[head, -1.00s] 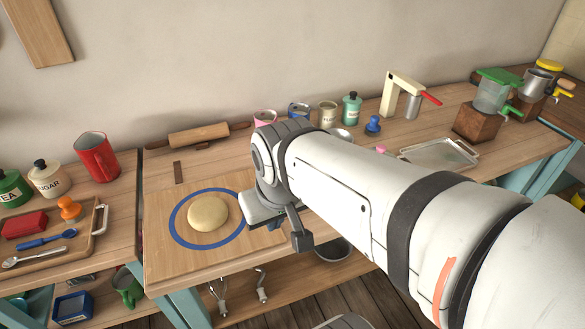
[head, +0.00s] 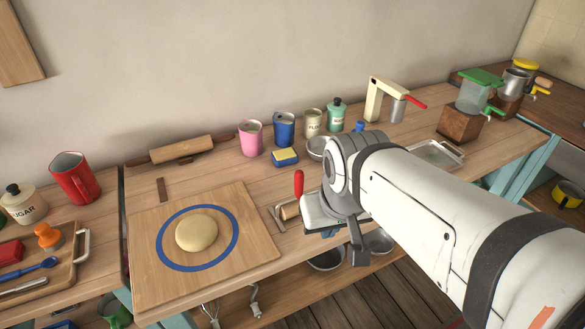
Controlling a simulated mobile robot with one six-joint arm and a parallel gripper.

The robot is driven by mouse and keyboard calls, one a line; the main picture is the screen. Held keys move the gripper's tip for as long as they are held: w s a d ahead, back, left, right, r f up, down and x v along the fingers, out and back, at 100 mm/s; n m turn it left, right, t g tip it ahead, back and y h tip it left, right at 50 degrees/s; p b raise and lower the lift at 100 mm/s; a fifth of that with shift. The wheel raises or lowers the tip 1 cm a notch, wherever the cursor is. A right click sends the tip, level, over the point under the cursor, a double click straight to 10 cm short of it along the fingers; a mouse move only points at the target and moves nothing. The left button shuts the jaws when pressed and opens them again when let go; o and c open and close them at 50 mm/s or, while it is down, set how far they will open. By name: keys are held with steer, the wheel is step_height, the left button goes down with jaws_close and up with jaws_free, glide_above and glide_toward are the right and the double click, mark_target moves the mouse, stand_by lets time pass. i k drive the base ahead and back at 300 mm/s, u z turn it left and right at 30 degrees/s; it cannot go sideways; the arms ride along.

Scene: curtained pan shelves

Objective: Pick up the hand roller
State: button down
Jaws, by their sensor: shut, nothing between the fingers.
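A small hand roller lies on the worktop right of the pastry board. Its red handle (head: 298,184) points toward the wall, and its wooden roller (head: 290,211) sits in a metal frame. The right end of the roller is hidden behind my gripper. My gripper (head: 324,232) is shut and empty, in front of and just right of the roller in the head view. The fingers show only partly, and I cannot tell how high they are above the worktop.
The pastry board (head: 258,248) holds a ball of dough (head: 197,233). A rolling pin (head: 182,149) lies behind it. A pink cup (head: 250,138), blue tin (head: 284,128) and sponge (head: 285,156) stand behind the roller. A bowl (head: 317,147) is partly hidden by my arm.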

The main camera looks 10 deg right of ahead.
mark_target(299, 177)
steer(key=i, duration=0.5)
steer(key=u, duration=1.2)
steer(key=k, duration=1)
steer(key=z, duration=0.65)
steer(key=i, duration=0.9)
steer(key=z, duration=0.1)
